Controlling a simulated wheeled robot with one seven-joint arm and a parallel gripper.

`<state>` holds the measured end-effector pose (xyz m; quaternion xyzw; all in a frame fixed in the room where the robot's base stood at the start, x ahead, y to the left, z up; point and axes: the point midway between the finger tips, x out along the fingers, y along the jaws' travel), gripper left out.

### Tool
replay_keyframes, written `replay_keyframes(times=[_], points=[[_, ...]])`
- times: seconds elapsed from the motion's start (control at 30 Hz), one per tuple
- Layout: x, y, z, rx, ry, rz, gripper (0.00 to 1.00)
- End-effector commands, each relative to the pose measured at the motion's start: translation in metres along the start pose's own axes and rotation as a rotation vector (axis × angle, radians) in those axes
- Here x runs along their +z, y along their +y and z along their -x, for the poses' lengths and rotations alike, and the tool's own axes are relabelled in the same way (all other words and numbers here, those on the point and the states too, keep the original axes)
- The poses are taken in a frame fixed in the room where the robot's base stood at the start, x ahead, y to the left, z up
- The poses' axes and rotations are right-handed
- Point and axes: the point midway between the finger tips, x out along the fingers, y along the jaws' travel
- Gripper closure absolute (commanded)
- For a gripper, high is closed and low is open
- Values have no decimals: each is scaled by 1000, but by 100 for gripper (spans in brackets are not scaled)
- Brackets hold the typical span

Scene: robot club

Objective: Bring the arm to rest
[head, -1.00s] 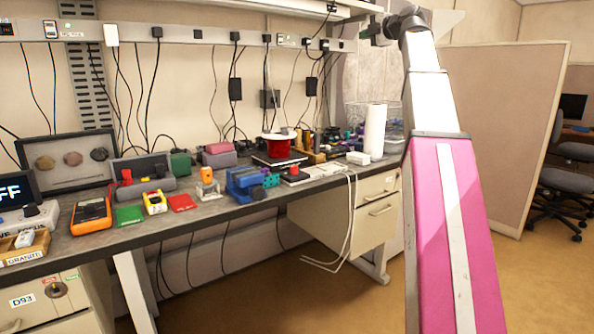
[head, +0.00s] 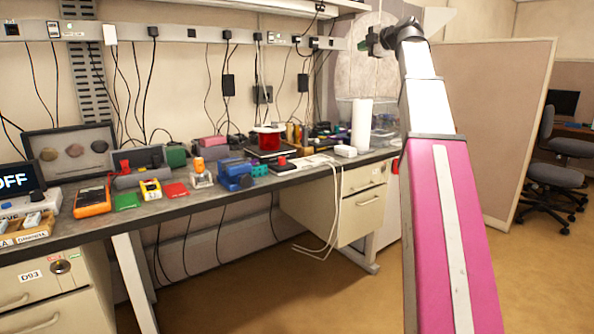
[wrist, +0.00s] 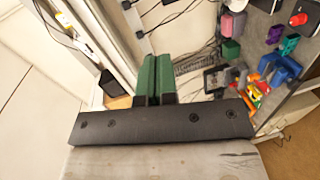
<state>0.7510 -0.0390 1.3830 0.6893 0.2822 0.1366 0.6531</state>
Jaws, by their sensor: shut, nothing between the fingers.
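My arm rises at the right of the head view. My gripper (head: 370,43) is at its top end, high in front of the wall and to the right of the hanging cables, small and dark there. In the wrist view its two green fingers (wrist: 155,78) are together with nothing between them. It is clear of the workbench (head: 150,213) and touches nothing that I can see.
The bench carries an orange multimeter (head: 92,202), a blue vise (head: 235,174), a red spool (head: 268,139) and a paper roll (head: 361,125). A power rail (head: 180,33) runs along the wall. A partition (head: 490,120) and office chairs (head: 553,180) stand at the right.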

Motion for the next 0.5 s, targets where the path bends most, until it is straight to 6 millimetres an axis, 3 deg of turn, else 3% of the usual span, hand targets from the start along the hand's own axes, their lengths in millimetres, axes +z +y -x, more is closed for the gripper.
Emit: replay_keyframes(times=[0.27, 0.37, 0.5], points=[[12, -65, -24, -82, -27, -152, 100], [16, -100, -36, -126, -45, -234, 100], [23, -167, -54, -209, -88, -389, 100]])
